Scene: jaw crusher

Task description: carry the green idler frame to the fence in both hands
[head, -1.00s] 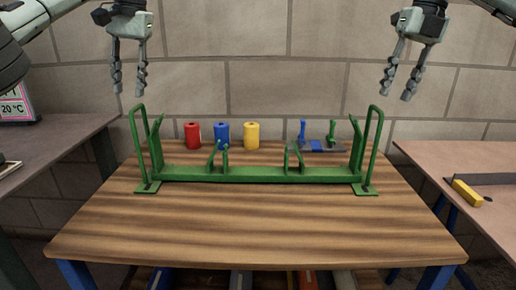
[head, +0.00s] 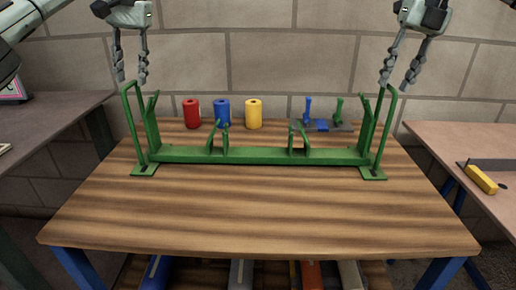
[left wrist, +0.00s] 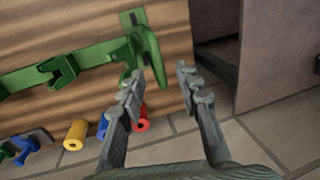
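The green idler frame (head: 260,156) stands on the wooden table, with a tall looped handle at each end. My left gripper (head: 131,82) is open just above the left handle (head: 131,125). In the left wrist view the open, empty fingers (left wrist: 158,85) point toward that handle (left wrist: 148,52), which appears near the left fingertip; I cannot tell whether they touch. My right gripper (head: 397,82) is open at the top of the right handle (head: 384,130). Its fingertips overlap the handle's top in the head view, and contact is unclear.
Red (head: 192,113), blue (head: 222,112) and yellow (head: 254,113) cylinders stand behind the frame. A grey piece with blue and green uprights (head: 325,125) lies at the back right. The table front (head: 255,215) is clear. Side tables stand left (head: 50,130) and right (head: 455,150).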

